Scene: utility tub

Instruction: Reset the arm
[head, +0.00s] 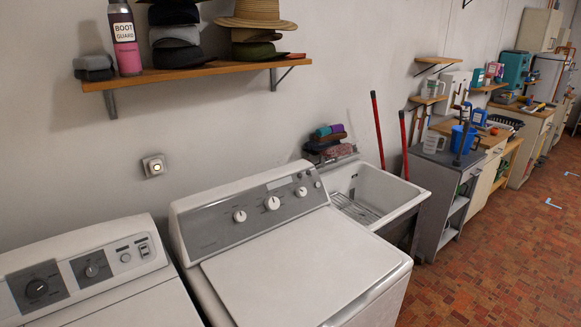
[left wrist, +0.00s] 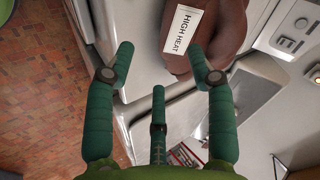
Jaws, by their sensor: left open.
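My left gripper (left wrist: 159,62) shows in the left wrist view with its green fingers spread apart and nothing held between them. A brown rounded object with a white "HIGH HEAT" label (left wrist: 208,38) is beyond the fingertips, up and to the right. The right finger overlaps its lower edge in the picture; I cannot tell whether they touch. Neither gripper shows in the head view, and my right gripper is in no frame.
The head view shows a white washer (head: 305,265), a second white machine (head: 125,303) at left, and a utility tub (head: 405,193). A wall shelf (head: 200,72) holds hats and a bottle (head: 124,38). Red-tiled floor (head: 505,225) is open at right.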

